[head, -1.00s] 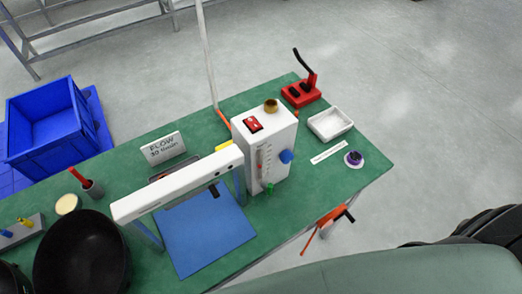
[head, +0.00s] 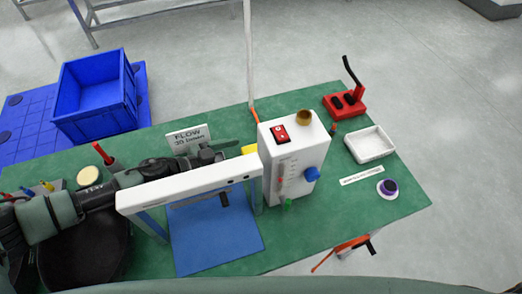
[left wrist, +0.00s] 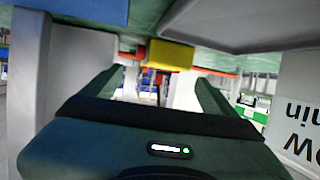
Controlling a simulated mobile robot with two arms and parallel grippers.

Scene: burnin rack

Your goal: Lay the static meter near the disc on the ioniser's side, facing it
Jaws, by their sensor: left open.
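A yellow block (head: 249,149), possibly the static meter, lies behind the white box and is partly hidden. In the left wrist view the yellow block (left wrist: 170,55) is ahead of the fingers, apart from them. My left gripper (head: 232,148) reaches in from the left behind the white bar (head: 190,188). In the left wrist view its fingers (left wrist: 160,85) are spread, with nothing held. A dark purple disc (head: 388,187) on a pale base sits near the table's right end. I cannot tell for sure which thing is the ioniser. My right gripper is out of view.
A FLOW sign (head: 188,138) stands close to my left gripper. A white tray (head: 370,145) and red stand (head: 344,104) are at the right. A blue crate (head: 95,95) is off the table.

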